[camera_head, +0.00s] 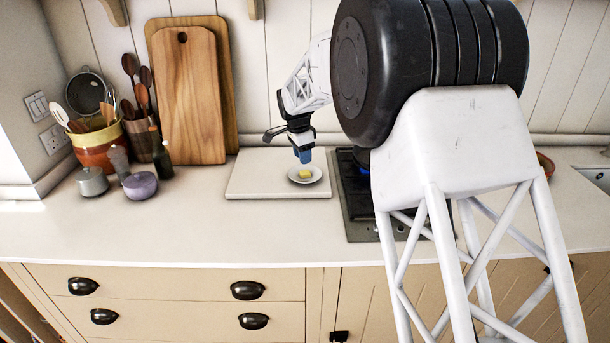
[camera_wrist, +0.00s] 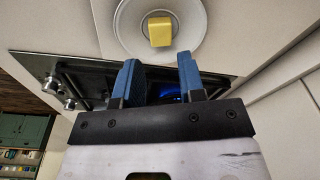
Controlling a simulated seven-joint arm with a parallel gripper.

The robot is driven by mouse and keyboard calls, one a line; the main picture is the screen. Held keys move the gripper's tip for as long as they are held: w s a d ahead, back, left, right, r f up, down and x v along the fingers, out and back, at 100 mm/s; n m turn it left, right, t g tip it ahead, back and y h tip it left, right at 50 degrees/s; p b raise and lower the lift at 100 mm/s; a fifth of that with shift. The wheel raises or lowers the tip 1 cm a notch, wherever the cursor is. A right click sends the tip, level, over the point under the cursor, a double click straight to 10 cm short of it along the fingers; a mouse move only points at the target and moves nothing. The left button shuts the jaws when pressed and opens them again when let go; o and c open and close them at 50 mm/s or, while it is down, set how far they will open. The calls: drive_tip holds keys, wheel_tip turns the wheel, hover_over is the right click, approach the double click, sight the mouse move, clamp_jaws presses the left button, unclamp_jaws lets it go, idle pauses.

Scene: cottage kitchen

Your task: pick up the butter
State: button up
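The butter (camera_head: 304,174) is a small yellow block on a small white plate (camera_head: 314,178). The plate lies on a pale board on the counter. In the wrist view the butter (camera_wrist: 159,32) sits near the middle of the plate (camera_wrist: 190,42), at the top of the picture. My gripper (camera_head: 305,160) points down just above the plate in the head view. In the wrist view its two blue fingers (camera_wrist: 158,78) are spread apart with nothing between them. The butter lies beyond the fingertips, apart from them.
A pale board (camera_head: 250,180) bears the plate. A dark hob (camera_head: 358,205) is close on the right. Wooden cutting boards (camera_head: 190,95) lean on the wall. A utensil pot (camera_head: 97,148), a grey pot (camera_head: 92,182) and a purple pot (camera_head: 140,186) stand at left. The front counter is clear.

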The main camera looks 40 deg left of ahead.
sight(305, 172)
drive_tip(key=shift+f, duration=0.45)
drive_tip(key=shift+f, duration=0.1)
drive_tip(key=shift+w+d+f, duration=0.1)
drive_tip(key=shift+w+f, duration=0.1)
drive_tip(key=shift+f, duration=1.05)
drive_tip(key=shift+w+f, duration=0.15)
drive_tip(key=shift+f, duration=1.1)
drive_tip(key=shift+c, duration=1.3)
drive_tip(key=shift+r, duration=0.15)
